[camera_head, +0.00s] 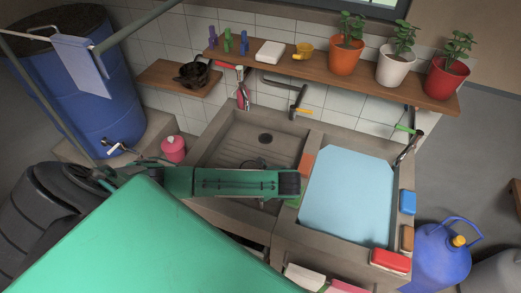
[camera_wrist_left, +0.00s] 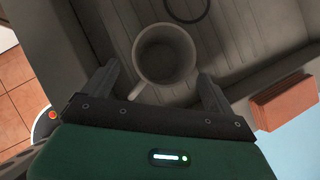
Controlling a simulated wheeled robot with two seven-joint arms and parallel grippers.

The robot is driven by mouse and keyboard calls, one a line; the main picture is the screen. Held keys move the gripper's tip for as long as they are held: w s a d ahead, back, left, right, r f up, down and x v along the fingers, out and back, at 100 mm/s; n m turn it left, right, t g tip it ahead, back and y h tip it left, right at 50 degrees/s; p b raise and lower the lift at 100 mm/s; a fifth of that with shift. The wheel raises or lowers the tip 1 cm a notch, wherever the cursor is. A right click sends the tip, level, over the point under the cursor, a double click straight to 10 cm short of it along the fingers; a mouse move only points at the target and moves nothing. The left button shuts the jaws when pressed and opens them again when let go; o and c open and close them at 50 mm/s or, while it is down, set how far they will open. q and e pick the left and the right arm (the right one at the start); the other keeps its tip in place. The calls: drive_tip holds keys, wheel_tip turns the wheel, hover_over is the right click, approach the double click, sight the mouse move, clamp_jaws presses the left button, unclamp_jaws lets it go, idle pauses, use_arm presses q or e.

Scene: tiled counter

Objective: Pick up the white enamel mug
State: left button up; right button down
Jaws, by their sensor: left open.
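The mug (camera_wrist_left: 165,55) shows in the left wrist view, seen from above with its round opening facing the camera. It looks grey in the shadow and stands in the sink basin, with its handle toward the lower left. My left gripper (camera_wrist_left: 158,82) is open, with one finger to each side of the mug's near part. I cannot tell whether either finger touches it. My right gripper is not in view.
A reddish-brown block (camera_wrist_left: 285,101) sits on the basin's right rim beside a light blue panel (camera_head: 348,195). Taps and a shelf (camera_head: 330,78) with potted plants are behind.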

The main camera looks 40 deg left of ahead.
use_arm(q)
drive_tip(key=shift+p+x, duration=0.75)
drive_tip(key=shift+x, duration=1.6)
drive_tip(key=shift+w, duration=0.15)
drive_tip(key=shift+r, duration=0.1)
drive_tip(key=c, duration=1.1)
